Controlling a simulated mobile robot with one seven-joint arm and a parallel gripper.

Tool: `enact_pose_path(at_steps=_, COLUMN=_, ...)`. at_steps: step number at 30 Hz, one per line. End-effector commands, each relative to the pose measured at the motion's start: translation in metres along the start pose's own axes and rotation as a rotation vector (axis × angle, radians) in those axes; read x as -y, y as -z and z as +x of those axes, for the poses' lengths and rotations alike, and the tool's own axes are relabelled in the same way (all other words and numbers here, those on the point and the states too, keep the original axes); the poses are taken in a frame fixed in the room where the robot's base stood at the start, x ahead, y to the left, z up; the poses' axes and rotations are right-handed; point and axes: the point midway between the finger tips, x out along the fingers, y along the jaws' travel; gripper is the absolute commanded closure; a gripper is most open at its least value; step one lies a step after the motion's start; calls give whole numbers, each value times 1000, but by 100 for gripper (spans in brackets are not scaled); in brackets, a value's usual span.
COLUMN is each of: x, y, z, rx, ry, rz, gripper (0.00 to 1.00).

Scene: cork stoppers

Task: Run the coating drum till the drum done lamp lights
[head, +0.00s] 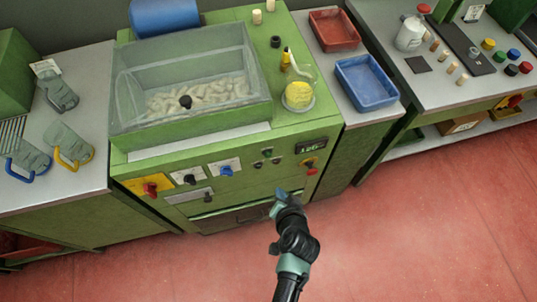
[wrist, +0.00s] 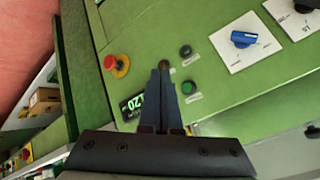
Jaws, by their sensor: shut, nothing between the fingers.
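The coating drum machine (head: 150,142) is green, with a clear lid (head: 235,60) over a bed of pale corks (head: 200,96). Its front panel carries small round buttons or lamps; the wrist view shows a green one (wrist: 187,88), a dark one (wrist: 186,50) and a small brownish one (wrist: 163,64) by my fingertips. None is clearly lit, and their labels are too small to read. A lit green display (wrist: 133,107) seems to read 120. My gripper (wrist: 160,68) is shut and empty, pointing at the panel; contact cannot be told.
A red stop button (wrist: 113,63) on yellow sits beside the display. A blue knob (head: 226,171), black knob (head: 190,179) and red switch (head: 150,188) line the panel. Jugs (head: 60,95) stand left; red (head: 334,30) and blue (head: 366,82) trays lie right. The red floor is clear.

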Motion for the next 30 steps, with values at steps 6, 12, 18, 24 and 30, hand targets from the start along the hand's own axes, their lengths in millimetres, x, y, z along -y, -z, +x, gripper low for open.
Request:
enact_pose_path(at_steps=6, x=12, y=14, z=19, rx=-3, ry=0, rz=-5, gripper=100)
enact_pose_path(at_steps=12, x=26, y=28, z=40, rx=-3, ry=0, rz=-6, gripper=100)
enact_pose_path(at_steps=18, x=37, y=38, z=53, rx=-1, ry=0, rz=-5, gripper=100)
enact_pose_path(at_steps=24, x=42, y=42, z=58, rx=0, ry=-1, rz=-2, gripper=100)
enact_pose_path(at_steps=30, x=42, y=42, z=58, rx=0, ry=-1, rz=-2, gripper=100)
